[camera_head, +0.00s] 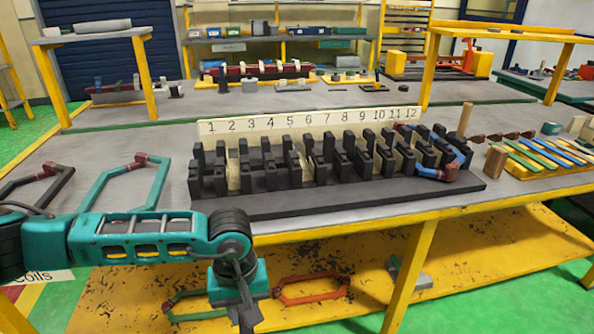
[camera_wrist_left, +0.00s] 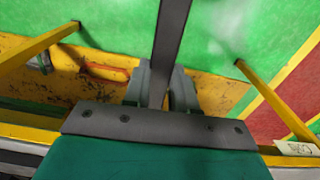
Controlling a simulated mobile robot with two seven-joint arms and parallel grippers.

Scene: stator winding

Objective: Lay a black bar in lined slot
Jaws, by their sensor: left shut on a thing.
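The black slotted stator block (camera_head: 330,200) lies on the front table, with a board numbered 1 to 12 (camera_head: 310,121) behind it. Cream liner shows in a few slots, such as one near number 2 (camera_head: 233,172). A blue coil with dark red ends (camera_head: 436,173) sits at the right end, around 11 and 12. My left gripper (camera_head: 246,318) points down in front of the table's front edge, left of the block's middle. In the left wrist view its jaws (camera_wrist_left: 160,88) are shut on a long black bar (camera_wrist_left: 172,40). My right gripper is in neither view.
A dark coil (camera_head: 38,185) and a teal coil (camera_head: 130,180) lie left of the block. Coloured strips on a yellow tray (camera_head: 545,187) and wooden blocks (camera_head: 495,160) are at right. A lower yellow shelf (camera_head: 480,260) holds a red coil (camera_head: 312,290).

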